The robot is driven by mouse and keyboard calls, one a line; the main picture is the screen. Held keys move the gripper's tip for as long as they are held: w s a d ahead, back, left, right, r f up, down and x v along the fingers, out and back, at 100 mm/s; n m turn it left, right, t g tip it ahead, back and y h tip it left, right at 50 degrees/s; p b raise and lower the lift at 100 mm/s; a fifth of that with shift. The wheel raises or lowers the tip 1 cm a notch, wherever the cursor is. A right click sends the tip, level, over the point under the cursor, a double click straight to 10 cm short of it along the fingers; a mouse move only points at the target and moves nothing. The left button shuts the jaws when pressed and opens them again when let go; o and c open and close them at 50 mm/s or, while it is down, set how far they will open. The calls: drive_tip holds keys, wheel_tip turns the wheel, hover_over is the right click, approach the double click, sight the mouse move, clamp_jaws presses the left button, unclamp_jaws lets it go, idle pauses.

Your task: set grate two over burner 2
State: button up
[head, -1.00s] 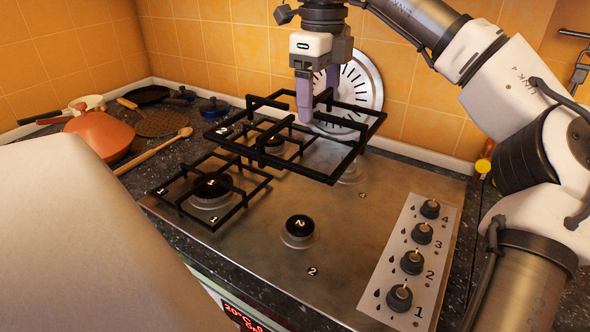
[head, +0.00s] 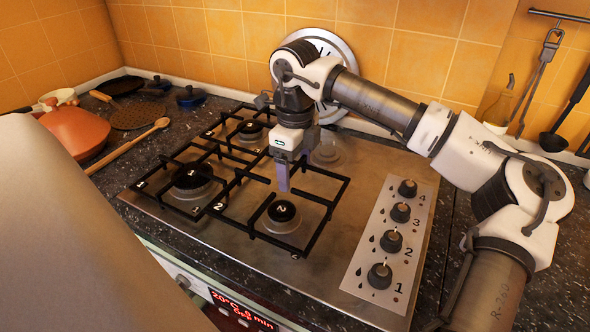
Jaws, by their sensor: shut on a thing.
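Grate two (head: 335,203), a black square grate with a white 2 on its left corner, is around and over burner 2 (head: 282,212) at the front right of the cooktop (head: 355,170). The burner's black cap shows through its middle. My gripper (head: 284,186) points down and is shut on the grate's rear part, just behind the burner cap. The grate looks level and low. Its left side lies close to the grate over burner 1; I cannot tell whether they touch, or whether its feet rest on the steel.
Burner 1 (head: 192,180) and the rear left burner (head: 250,128) have grates over them. The rear right burner (head: 326,154) is bare. Knobs (head: 390,242) line the right side. A wooden spoon (head: 130,144) and pans lie left. A round plate leans on the wall behind my arm.

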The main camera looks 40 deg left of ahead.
drive_tip(key=shift+f, duration=0.95)
drive_tip(key=shift+f+b, duration=0.5)
drive_tip(key=shift+f, duration=0.1)
drive_tip(key=o, duration=1.3)
wheel_tip(320, 180, up, 13)
drive_tip(key=shift+r, duration=0.15)
